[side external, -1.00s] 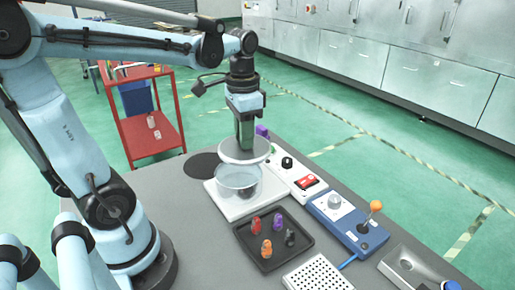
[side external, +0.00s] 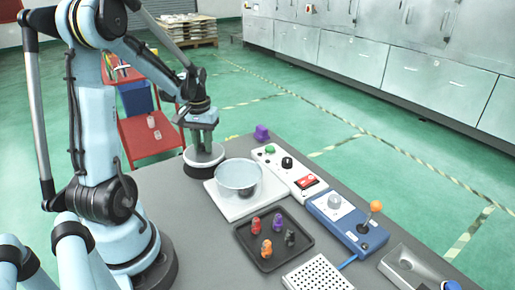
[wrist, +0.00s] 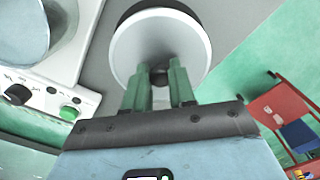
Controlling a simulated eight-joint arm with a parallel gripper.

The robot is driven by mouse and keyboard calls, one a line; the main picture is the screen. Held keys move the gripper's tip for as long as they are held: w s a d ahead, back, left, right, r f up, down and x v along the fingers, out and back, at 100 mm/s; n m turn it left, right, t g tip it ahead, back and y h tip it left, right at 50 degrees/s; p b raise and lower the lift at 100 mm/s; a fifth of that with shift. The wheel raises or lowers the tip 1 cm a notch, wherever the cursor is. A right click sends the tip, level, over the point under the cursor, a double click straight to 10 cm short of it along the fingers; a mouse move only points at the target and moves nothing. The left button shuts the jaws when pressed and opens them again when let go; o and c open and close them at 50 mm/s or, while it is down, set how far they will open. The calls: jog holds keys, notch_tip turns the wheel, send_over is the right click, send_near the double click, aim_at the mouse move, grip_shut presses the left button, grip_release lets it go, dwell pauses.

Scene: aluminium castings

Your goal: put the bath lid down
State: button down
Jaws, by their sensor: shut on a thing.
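The bath lid (side external: 204,155) is a pale grey disc with a dark knob on top. It is level over the dark round mat (side external: 203,172) at the table's back left; I cannot tell whether it touches the mat. My gripper (side external: 203,143) points down and is shut on the lid's knob. In the wrist view the fingers (wrist: 160,85) close on the knob, and the lid (wrist: 160,38) hides most of the mat. The bath (side external: 238,176), a clear round bowl on a white base (side external: 229,207), stands uncovered just right of the lid.
A control panel (side external: 284,169) with green, black and red controls lies behind the bath, by a purple block (side external: 262,132). A black tray (side external: 294,255) with several small coloured pieces is in front. A red cart (side external: 145,137) stands beyond the table.

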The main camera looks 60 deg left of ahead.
aim_at(203, 148)
jog(key=shift+f, duration=2.05)
jog(key=shift+f, duration=0.15)
jog(key=c, duration=0.9)
grip_release()
jog(key=shift+c, duration=0.2)
notch_tip(203, 148, up, 12)
jog(key=shift+d+r, duration=0.1)
jog(key=w+d+m+t, duration=0.3)
jog(key=d+m+t, duration=0.4)
jog(key=d, duration=1.8)
jog(key=shift+d+r+m, duration=0.2)
jog(key=shift+r+m, duration=0.25)
jog(key=shift+m, duration=0.55)
